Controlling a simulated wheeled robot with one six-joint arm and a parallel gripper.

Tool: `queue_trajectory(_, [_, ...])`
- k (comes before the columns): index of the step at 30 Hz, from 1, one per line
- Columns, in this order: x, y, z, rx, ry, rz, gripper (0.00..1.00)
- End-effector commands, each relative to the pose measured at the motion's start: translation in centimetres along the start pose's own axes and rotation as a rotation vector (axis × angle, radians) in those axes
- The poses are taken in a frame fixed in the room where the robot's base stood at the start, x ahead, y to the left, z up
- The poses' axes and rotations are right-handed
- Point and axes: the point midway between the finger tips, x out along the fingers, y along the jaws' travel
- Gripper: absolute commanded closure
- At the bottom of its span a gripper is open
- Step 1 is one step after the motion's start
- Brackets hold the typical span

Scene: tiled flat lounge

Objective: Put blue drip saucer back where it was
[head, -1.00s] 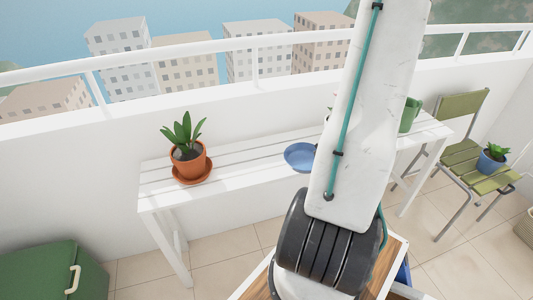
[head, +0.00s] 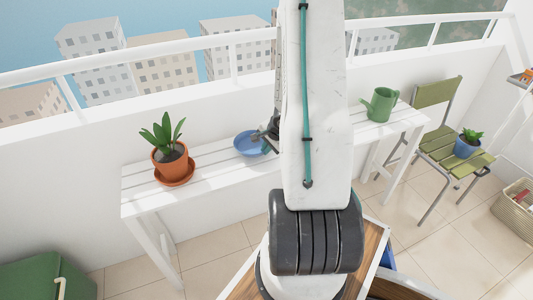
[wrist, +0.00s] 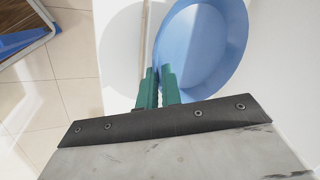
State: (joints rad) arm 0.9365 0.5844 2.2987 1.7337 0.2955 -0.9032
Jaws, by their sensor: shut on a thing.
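The blue drip saucer (head: 248,145) shows over the white slatted bench (head: 215,165), to the right of the potted plant. My gripper (head: 270,133) is at the saucer's right side, partly hidden by my arm. In the wrist view the green fingers (wrist: 158,88) are shut on the near rim of the saucer (wrist: 205,50). The saucer is empty. A curved shadow lies on the white surface to its left, so it appears raised a little, but the height is hard to tell.
A terracotta pot with a plant (head: 170,161) stands on an orange saucer (head: 176,177) on the bench's left part. A green watering can (head: 380,105) stands at its right end. A green chair (head: 445,145) holds a blue pot (head: 467,147). Bare slats lie between plant and saucer.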

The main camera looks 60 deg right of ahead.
Motion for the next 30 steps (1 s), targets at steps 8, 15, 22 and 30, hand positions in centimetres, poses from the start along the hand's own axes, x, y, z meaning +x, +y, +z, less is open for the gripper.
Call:
queue_trajectory(8, [2.1,1.0,0.0,0.000,0.000,0.001,1.00])
queue_trajectory(15, [2.1,1.0,0.0,0.000,0.000,0.000,1.00])
queue_trajectory(22, [2.3,1.1,0.0,-0.001,0.000,0.001,0.72])
queue_trajectory(30, [2.0,0.9,0.0,-0.001,0.001,0.000,0.72])
